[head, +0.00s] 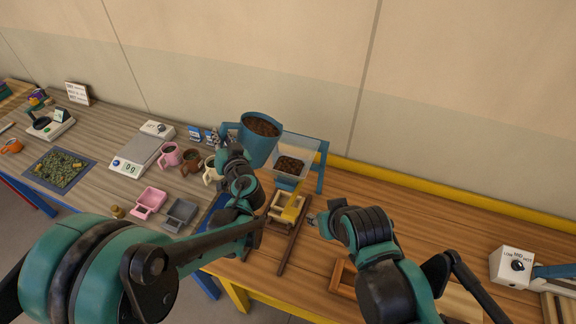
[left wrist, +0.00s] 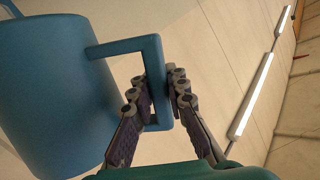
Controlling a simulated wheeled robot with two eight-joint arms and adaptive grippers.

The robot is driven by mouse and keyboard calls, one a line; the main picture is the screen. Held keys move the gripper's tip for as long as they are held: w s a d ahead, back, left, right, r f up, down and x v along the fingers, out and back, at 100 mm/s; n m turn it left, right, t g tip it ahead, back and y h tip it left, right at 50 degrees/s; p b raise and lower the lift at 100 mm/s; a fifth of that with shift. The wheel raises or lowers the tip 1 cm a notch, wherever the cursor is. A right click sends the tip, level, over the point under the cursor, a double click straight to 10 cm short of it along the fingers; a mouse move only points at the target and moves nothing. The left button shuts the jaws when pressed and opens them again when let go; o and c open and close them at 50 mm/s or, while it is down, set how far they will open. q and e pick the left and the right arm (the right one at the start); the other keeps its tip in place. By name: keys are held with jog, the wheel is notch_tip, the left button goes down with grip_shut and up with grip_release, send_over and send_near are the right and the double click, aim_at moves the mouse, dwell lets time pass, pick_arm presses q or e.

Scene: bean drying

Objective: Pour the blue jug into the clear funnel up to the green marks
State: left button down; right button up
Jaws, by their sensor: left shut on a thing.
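The blue jug (head: 257,147) holds brown beans and is in the air just left of the clear funnel (head: 302,146). My left gripper (head: 226,152) is shut on its handle; the left wrist view shows the fingers (left wrist: 158,103) on both sides of the blue handle (left wrist: 125,46). The jug looks close to upright; I cannot tell a slight tilt. The funnel sits in a blue stand and has brown beans in its lower part. No stream of beans shows. The green marks cannot be made out. My right gripper (head: 314,217) is low, in front of the funnel; its fingers are unclear.
Below the funnel is a wooden frame (head: 281,210) with a yellow part. Left of the jug stand pink, brown and cream mugs (head: 190,160), a scale (head: 136,153), and pink and grey scoops (head: 181,214). A white dial box (head: 512,265) stands far right. The wooden table's back right is clear.

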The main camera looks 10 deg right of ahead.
aim_at(229, 127)
pick_arm(q)
jog(key=shift+d+r+m, duration=0.2)
jog(key=shift+r+m, duration=0.3)
jog(key=shift+r, duration=0.1)
jog(key=shift+w+d+r+m+y+p, duration=0.1)
jog(key=shift+d+r+m+y+p, duration=0.1)
jog(key=shift+r+m+y+p, duration=0.2)
jog(key=shift+r, duration=0.1)
jog(key=shift+w+d+r+m, duration=0.1)
jog(key=shift+d+r+m, duration=0.3)
jog(key=shift+m, duration=0.2)
jog(key=shift+w+d+r+m, duration=0.1)
jog(key=shift+d+r+m, duration=0.15)
jog(key=shift+d+m, duration=0.25)
jog(key=shift+a, duration=0.1)
